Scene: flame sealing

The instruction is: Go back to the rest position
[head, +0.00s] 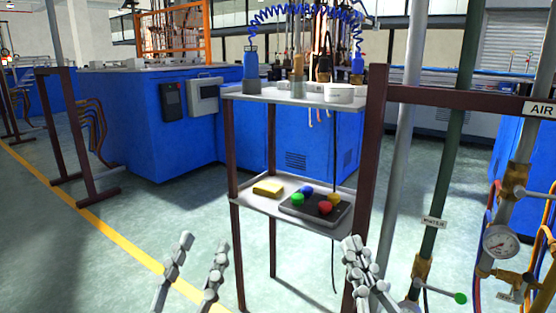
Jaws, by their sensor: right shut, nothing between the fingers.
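My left gripper (202,243) is at the bottom of the head view, left of the stand. Its two fingers point up and are well apart, with only floor showing between them. My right gripper (354,244) is at the bottom right of the middle, in front of the stand's right post. Its fingers are together and hold nothing. Both grippers appear below the stand's lower shelf (250,203) in the picture; I cannot tell whether the right one touches the stand. The wrists are cut off by the bottom edge.
The lower shelf carries a yellow block (268,188) and a black box with coloured buttons (302,209). Pipes and a pressure gauge (498,242) stand at the right. Floor is open at the left.

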